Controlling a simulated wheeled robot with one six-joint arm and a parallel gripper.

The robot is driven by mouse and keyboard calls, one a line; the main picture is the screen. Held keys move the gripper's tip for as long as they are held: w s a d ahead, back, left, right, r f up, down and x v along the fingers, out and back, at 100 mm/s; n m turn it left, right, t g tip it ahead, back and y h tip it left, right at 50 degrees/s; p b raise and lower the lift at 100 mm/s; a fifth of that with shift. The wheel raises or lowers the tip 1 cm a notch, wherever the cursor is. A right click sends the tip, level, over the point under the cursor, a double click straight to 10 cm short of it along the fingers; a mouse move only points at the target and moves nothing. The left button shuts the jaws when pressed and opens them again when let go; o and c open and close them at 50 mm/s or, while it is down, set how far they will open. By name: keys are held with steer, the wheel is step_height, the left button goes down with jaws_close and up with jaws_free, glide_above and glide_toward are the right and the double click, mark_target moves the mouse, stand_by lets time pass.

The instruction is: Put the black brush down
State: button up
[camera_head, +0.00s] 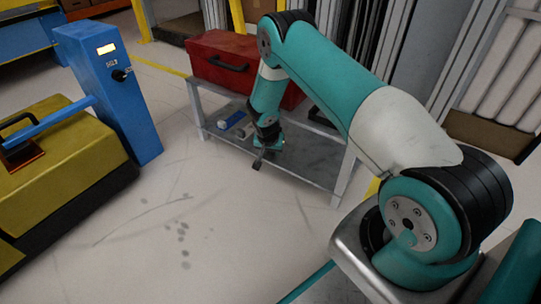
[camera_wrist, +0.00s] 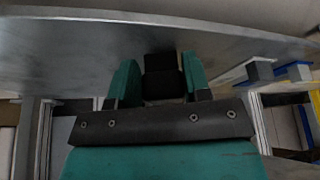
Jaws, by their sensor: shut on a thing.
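The black brush (camera_wrist: 162,76) shows in the wrist view as a dark block between the two teal fingers of my gripper (camera_wrist: 158,82). The fingers are shut on it. In the head view my gripper (camera_head: 267,146) hangs at the front of a grey metal stand (camera_head: 310,160). A small dark end of the brush (camera_head: 258,164) sticks out below the fingers. The stand's grey surface (camera_wrist: 80,45) spans the top of the wrist view. I cannot tell whether the brush touches it.
A red toolbox (camera_head: 240,68) is at the back of the stand. A blue item (camera_head: 231,121) lies left of my gripper, with a small dark item (camera_head: 246,130) beside it. A blue post (camera_head: 110,90) and yellow machine (camera_head: 60,160) stand left. The floor between is clear.

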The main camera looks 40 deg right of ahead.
steer(key=shift+f, duration=0.15)
steer(key=shift+f, duration=0.1)
steer(key=o, duration=0.9)
steer(key=p+v, duration=0.5)
steer(key=v, duration=0.2)
steer(key=shift+r, duration=0.35)
steer(key=shift+s+a, duration=0.1)
steer(key=shift+a, duration=0.05)
